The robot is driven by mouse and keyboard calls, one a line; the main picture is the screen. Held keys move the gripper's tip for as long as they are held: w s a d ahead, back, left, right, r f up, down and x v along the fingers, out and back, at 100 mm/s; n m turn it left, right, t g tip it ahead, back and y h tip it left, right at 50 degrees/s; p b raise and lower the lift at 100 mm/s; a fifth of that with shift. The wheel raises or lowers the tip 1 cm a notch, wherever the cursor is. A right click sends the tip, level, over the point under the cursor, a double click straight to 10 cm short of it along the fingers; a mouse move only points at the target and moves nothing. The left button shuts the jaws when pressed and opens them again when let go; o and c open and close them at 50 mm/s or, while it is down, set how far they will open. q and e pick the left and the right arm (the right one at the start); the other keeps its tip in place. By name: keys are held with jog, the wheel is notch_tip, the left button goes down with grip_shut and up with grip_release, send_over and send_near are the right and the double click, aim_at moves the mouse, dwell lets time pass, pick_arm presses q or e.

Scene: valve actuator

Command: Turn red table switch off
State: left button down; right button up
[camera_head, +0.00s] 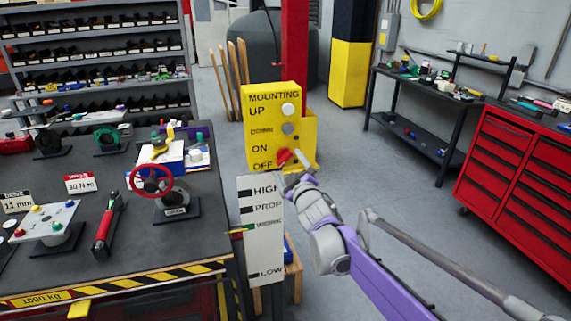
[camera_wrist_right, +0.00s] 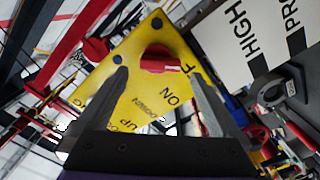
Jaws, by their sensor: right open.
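The red switch (camera_head: 284,156) is a round knob low on the front of a yellow control box (camera_head: 262,108), beside the ON and OFF labels. In the right wrist view the red knob (camera_wrist_right: 156,58) has a pale mark on its right side and sits on the tilted yellow panel (camera_wrist_right: 130,88). My right gripper (camera_head: 296,163) is at the knob's lower right in the head view. In the wrist view its two fingers (camera_wrist_right: 157,72) are spread, with the knob between and beyond their tips. Whether they touch it cannot be told. My left gripper is not in view.
A white height board (camera_head: 261,235) marked HIGH to LOW stands just below the box. A dark workbench (camera_head: 90,262) with a red valve wheel (camera_head: 151,181) is at left. A red tool cabinet (camera_head: 505,170) stands right.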

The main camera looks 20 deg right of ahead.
jog(key=s+b, duration=0.1)
jog(key=s, duration=0.6)
jog(key=shift+s, duration=0.15)
jog(key=shift+d, duration=0.1)
jog(key=s+f+m+g, duration=0.3)
jog(key=s+f, duration=0.5)
jog(key=s, duration=0.3)
jog(key=s+a+f+m+g, duration=0.1)
jog(key=s+f+m+g, duration=0.2)
jog(key=s+f+g, duration=0.2)
jog(key=s+a+f+m+g, duration=0.1)
jog(key=s+f+m+g, duration=0.2)
jog(key=s+f, duration=0.8)
jog(key=s+g, duration=0.1)
jog(key=s, duration=0.7)
jog(key=shift+f+g+h, duration=0.2)
jog(key=shift+g+h, duration=0.1)
jog(key=shift+a, duration=0.1)
